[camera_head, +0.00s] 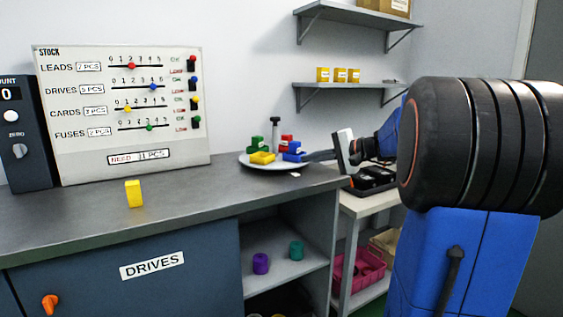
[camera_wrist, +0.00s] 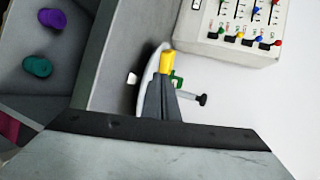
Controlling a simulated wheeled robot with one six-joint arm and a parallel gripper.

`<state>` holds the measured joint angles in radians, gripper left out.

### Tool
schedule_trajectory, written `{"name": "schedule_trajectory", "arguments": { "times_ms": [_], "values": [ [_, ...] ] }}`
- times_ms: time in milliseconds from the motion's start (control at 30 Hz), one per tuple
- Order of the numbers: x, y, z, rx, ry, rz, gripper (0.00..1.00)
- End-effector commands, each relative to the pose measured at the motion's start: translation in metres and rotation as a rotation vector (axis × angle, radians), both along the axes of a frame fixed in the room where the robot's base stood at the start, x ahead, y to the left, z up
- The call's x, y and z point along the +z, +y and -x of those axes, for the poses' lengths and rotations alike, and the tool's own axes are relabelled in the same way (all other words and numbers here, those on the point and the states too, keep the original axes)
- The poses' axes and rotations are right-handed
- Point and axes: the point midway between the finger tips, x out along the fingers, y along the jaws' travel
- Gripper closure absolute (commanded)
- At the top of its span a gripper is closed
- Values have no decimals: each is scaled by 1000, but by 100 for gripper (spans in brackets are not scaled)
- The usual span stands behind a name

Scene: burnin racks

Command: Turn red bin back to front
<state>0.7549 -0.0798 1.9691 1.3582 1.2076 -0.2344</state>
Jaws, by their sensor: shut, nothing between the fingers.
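The red bin (camera_head: 284,142) sits on a round light-grey turntable (camera_head: 256,166) at the right end of the counter, among green (camera_head: 257,142), yellow (camera_head: 262,158) and blue (camera_head: 292,150) bins. My gripper (camera_head: 308,156) is shut and empty. It reaches in from the right, its tips beside the blue bin; I cannot tell whether they touch. In the wrist view, my shut fingers (camera_wrist: 162,84) point at the yellow bin (camera_wrist: 167,61), with part of the green bin (camera_wrist: 178,83) beside them. The red bin is not visible there.
A white stock panel (camera_head: 125,115) with sliders stands at the counter's back. Purple (camera_head: 260,263) and teal (camera_head: 296,250) cylinders sit on the shelf below. Wall shelves (camera_head: 350,86) hang above.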

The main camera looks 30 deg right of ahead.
Motion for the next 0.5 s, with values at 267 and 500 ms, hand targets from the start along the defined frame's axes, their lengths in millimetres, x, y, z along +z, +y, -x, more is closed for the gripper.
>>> {"name": "schedule_trajectory", "arguments": {
  "times_ms": [267, 500],
  "values": [
    [-10, 14, -22, 6, 3, 1, 100],
    [-22, 33, -57, 4, 2, 0, 100]
  ]
}}
